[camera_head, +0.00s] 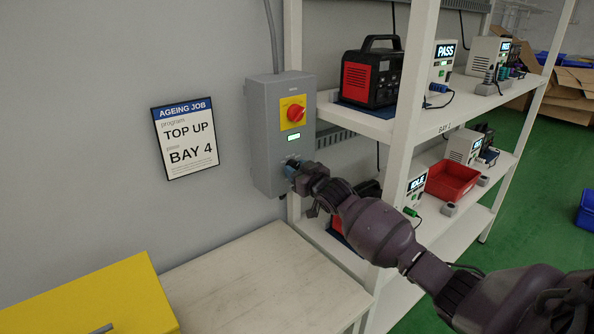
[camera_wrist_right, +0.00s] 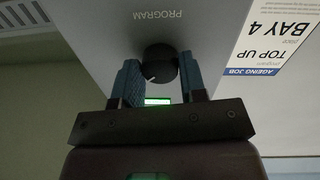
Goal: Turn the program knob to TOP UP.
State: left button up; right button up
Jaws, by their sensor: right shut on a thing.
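The grey control box (camera_head: 262,130) hangs on the wall beside the shelf. Its dark round program knob (camera_wrist_right: 158,62) shows in the right wrist view, below upside-down PROGRAM lettering. The knob has a short white pointer mark; I cannot read any position label around it. My right gripper (camera_head: 291,168) is at the lower front of the box in the head view. In the right wrist view, its blue-grey fingers stand on either side of the knob, shut on it. The gripper hides the knob in the head view. My left gripper is not in view.
A red rotary switch (camera_head: 295,113) on a yellow plate and a small green display (camera_head: 294,136) sit higher on the box. The job sign (camera_head: 185,137) reads TOP UP, BAY 4. A shelf rack (camera_head: 407,145) with devices stands right; a pale tabletop (camera_head: 265,285) lies below.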

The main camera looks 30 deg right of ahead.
jog(key=shift+n, duration=0.3)
jog(key=shift+r+n+p, duration=0.1)
jog(key=shift+n+p, duration=0.35)
jog(key=shift+n, duration=0.45)
jog(key=n, duration=0.2)
jog(key=shift+n, duration=0.3)
jog(key=n, duration=0.3)
jog(key=shift+d+n+p, duration=0.1)
jog(key=shift+n+p, duration=0.25)
jog(key=shift+n, duration=0.05)
jog(key=shift+n+t, duration=0.3)
jog(key=shift+n, duration=0.3)
jog(key=o, duration=0.9)
jog(key=shift+s, duration=0.15)
